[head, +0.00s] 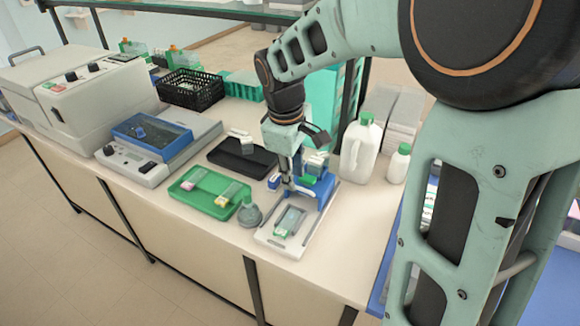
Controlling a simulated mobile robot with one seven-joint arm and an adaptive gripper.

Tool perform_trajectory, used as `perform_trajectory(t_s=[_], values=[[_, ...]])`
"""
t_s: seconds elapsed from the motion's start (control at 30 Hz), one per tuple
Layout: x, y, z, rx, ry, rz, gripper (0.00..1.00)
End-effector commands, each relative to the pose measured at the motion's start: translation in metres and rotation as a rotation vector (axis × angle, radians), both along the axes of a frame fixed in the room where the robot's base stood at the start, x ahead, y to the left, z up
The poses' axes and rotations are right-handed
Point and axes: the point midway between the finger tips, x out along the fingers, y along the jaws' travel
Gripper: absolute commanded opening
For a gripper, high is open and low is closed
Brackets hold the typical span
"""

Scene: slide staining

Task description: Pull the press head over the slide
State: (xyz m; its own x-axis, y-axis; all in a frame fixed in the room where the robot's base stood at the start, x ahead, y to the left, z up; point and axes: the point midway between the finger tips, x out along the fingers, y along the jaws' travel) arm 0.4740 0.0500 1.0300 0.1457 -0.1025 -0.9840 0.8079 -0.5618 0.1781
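In the head view, a press device stands on the bench: a white base plate (270,238) with a slide (290,221) lying on its near part, and a blue and white press head (317,184) at the far part, behind the slide.
A green tray (178,195) with slides and a grey round flask (249,214) stand left of the press. A black tray (232,160) lies behind. White jugs (361,145) stand to the right. A blue-lidded instrument (150,130) and a black basket (190,90) are further left.

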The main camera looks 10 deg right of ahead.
Motion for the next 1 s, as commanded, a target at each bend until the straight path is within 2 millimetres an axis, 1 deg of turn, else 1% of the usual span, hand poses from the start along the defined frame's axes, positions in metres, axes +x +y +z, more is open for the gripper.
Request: perform_trajectory(t_s=[0.03,0.2,0.5,0.53,0.57,0.73,0.77,1.0], values=[[0.0,-0.001,-0.008,0.0,0.004,0.0,0.24],[0.003,-0.002,-0.021,0.0,0.001,0.0,0.24],[0.004,-0.002,-0.023,0.0,-0.001,-0.001,0.24],[0.004,-0.003,-0.023,0.0,-0.001,-0.001,0.23],[0.004,-0.003,-0.023,0.0,-0.001,-0.001,0.2],[0.004,-0.002,-0.023,0.0,-0.001,-0.001,0.01],[0.004,-0.002,-0.023,0.0,-0.001,-0.001,0.0],[0.004,-0.002,-0.023,0.0,-0.001,0.0,0.0]])
